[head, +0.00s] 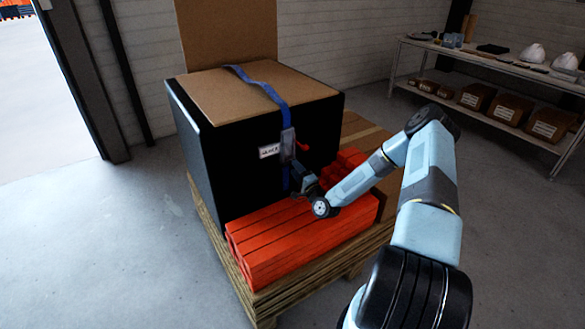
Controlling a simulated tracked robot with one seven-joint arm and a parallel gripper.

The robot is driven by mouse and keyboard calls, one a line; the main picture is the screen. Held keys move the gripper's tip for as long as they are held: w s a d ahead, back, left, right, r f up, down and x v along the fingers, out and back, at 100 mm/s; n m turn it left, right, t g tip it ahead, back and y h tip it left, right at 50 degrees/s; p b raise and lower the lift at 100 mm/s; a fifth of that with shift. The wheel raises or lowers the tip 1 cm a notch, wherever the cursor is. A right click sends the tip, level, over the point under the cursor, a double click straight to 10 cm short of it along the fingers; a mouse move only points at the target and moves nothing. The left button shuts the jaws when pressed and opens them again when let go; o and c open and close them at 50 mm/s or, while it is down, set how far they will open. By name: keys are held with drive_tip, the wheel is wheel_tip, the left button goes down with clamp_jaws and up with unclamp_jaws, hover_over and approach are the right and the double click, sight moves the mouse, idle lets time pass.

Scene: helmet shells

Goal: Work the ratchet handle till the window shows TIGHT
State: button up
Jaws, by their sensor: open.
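A blue strap (262,85) runs over the top of a large black box (240,136) with a brown lid and down its front. A grey ratchet (287,143) sits on the strap at the front face. Its red handle (302,147) sticks out to the right. A small white window (269,151) beside the ratchet seems to read SLACK, though the letters are tiny. My gripper (296,166) is open, just below the ratchet and handle. I cannot tell whether its fingers touch the handle. My gripper and wrist hide part of the lower strap.
The box stands on a wooden pallet (215,236). Orange-red bars (290,243) lie on the pallet in front of the box, below my arm. A shelf (480,62) with white helmets (533,53) and brown boxes stands at the back right. The floor at left is clear.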

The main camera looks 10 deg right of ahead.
drive_tip(key=shift+x, duration=1.15)
clamp_jaws()
